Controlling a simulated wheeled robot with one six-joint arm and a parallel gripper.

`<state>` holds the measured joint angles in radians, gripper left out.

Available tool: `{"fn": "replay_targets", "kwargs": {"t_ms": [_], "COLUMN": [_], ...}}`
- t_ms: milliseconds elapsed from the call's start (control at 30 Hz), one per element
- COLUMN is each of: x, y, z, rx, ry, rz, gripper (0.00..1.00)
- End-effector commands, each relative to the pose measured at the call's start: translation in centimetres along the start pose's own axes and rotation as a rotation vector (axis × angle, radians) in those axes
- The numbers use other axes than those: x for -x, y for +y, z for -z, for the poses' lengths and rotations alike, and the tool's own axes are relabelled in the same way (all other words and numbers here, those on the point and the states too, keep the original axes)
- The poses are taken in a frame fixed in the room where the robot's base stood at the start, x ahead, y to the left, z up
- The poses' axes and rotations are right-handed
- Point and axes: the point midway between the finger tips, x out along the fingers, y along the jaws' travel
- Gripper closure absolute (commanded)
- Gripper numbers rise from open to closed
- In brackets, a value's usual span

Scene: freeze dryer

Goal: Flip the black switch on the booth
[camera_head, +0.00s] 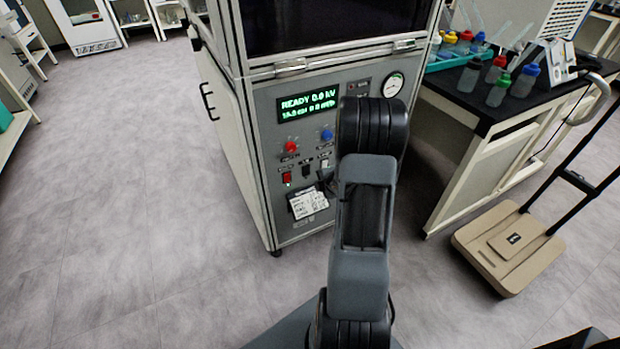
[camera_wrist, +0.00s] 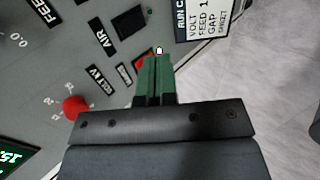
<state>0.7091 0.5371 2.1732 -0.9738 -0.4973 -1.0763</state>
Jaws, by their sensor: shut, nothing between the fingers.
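The black switch (camera_head: 306,171) is on the lower front panel of the booth (camera_head: 262,105), right of a red switch (camera_head: 287,178). In the wrist view the black switch (camera_wrist: 128,22) shows as a dark rectangle beside the AIR label. My gripper (camera_wrist: 155,60) has green fingers closed together with nothing between them. Its tips lie in front of the panel, partly covering the red switch (camera_wrist: 144,61) in that view. The black switch is beyond the tips, up and left in the picture. Contact with the panel cannot be told. In the head view my arm hides most of the gripper.
A red knob (camera_head: 291,147) and a blue knob (camera_head: 326,135) sit above the switches, under a green display (camera_head: 307,103). A paper label (camera_head: 308,203) is below. Right are a bench (camera_head: 484,122) with bottles and a flat trolley (camera_head: 508,250). Floor at left is clear.

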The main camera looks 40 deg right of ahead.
Motion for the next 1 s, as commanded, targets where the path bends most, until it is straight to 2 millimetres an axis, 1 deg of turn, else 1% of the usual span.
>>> {"fn": "replay_targets", "kwargs": {"t_ms": [33,100,300,367,433,600,800,1000], "x": [-1.3,-2.7,-6.4,-7.3,-7.9,-9.3,-10.1,-10.2], "y": [-0.3,-0.3,-0.2,-0.3,0.6,1.7,2.3,2.4], "z": [0.1,0.1,0.1,0.1,0.0,0.0,0.0,0.0], "rx": [0.001,0.0,0.0,0.0,0.001,0.0,-0.001,-0.001], "ry": [0.002,0.002,0.001,0.002,0.001,0.0,0.0,0.0], "rz": [0.002,0.001,0.001,0.002,-0.002,-0.001,0.0,0.0], "gripper": [1.0,1.0,1.0,1.0,1.0,1.0,1.0,1.0]}}
